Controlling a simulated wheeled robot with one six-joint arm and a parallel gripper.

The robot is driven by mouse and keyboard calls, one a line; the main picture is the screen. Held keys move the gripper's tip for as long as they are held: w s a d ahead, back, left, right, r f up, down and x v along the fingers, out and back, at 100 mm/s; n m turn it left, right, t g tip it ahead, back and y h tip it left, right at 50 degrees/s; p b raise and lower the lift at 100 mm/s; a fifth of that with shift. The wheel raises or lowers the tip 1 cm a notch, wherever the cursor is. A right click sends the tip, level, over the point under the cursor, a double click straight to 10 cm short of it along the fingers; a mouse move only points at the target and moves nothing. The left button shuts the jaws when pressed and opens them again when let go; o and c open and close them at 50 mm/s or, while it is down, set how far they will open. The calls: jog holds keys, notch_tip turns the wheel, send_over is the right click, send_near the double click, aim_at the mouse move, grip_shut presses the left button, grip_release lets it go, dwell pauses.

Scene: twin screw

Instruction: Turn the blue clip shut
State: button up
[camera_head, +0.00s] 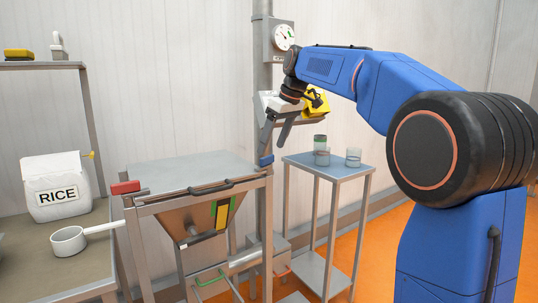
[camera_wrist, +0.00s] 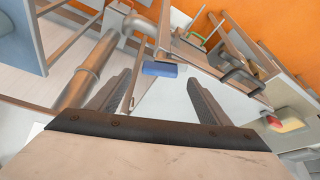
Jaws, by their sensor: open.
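The blue clip (camera_head: 266,160) sits at the right corner of the metal hopper with a flat grey lid (camera_head: 190,170). In the wrist view the blue clip (camera_wrist: 160,69) lies crosswise, just beyond and between my fingertips. My gripper (camera_head: 273,146) points down at it from above, open and empty. In the wrist view my gripper (camera_wrist: 160,80) has its two fingers wide apart, one on each side of the clip. I cannot tell whether the fingers touch it.
A red clip (camera_head: 125,187) is at the hopper's left corner. A metal post (camera_head: 263,90) with a gauge (camera_head: 283,37) rises behind my gripper. A small table (camera_head: 335,168) with glass jars stands to the right. A rice bag (camera_head: 58,186) and a white scoop (camera_head: 69,240) are at left.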

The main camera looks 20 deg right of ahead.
aim_at(268, 156)
jog(key=shift+x, duration=2.3)
jog(key=c, duration=1)
